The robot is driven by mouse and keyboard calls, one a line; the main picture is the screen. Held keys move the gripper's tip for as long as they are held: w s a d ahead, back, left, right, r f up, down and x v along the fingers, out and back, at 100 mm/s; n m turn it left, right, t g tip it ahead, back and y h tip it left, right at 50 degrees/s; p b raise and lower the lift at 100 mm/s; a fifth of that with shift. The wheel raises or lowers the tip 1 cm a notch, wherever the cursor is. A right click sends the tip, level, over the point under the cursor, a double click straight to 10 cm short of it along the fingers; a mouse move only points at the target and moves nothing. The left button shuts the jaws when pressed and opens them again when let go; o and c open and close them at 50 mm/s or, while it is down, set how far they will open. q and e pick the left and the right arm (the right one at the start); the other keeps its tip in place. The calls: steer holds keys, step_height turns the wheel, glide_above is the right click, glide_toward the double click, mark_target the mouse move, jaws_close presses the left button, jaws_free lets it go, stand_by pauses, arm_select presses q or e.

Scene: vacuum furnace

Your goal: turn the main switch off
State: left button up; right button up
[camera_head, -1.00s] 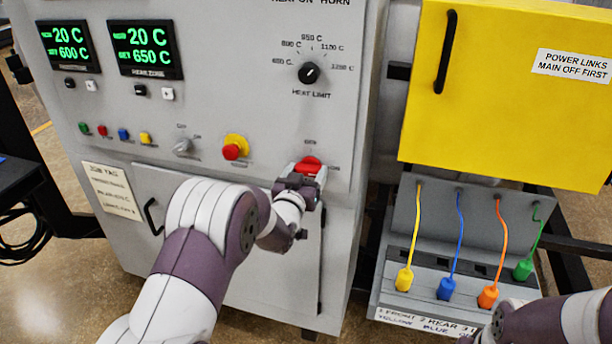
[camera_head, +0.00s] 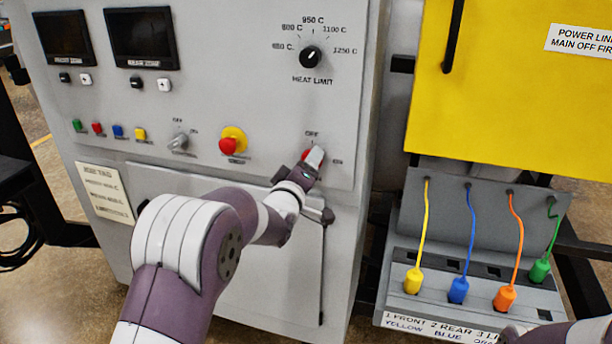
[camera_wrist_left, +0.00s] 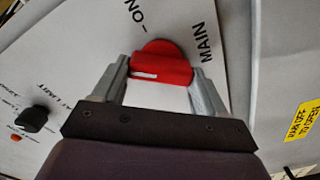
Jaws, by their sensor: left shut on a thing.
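The red main switch (camera_head: 306,155) sits low on the right side of the grey cabinet front, with an OFF mark above it and an ON mark to its right. My left gripper (camera_head: 313,160) is shut on its handle and covers much of it. In the left wrist view the red handle (camera_wrist_left: 162,66) lies between the two fingers of the left gripper (camera_wrist_left: 163,80), and a white pointer line shows on it. Part of my right arm shows at the bottom right edge of the head view; its gripper does not show.
Both zone displays (camera_head: 141,38) are dark. A red and yellow emergency button (camera_head: 233,141) and a small selector (camera_head: 179,143) sit left of the main switch. A yellow cover (camera_head: 500,100) and several coloured plugs, including a blue one (camera_head: 458,290), are at right.

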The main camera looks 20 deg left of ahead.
arm_select(q)
steer(key=shift+r+n+b, duration=0.1)
steer(key=shift+n+b, duration=1.45)
steer(key=shift+n, duration=1.75)
steer(key=o, duration=1.1)
steer(key=shift+a, duration=0.1)
steer(key=shift+c, duration=0.2)
steer(key=shift+w, duration=0.1)
steer(key=shift+f, duration=0.2)
steer(key=s+b, duration=0.2)
steer(key=s, duration=1)
steer(key=shift+s+a, duration=0.2)
steer(key=shift+s, duration=0.15)
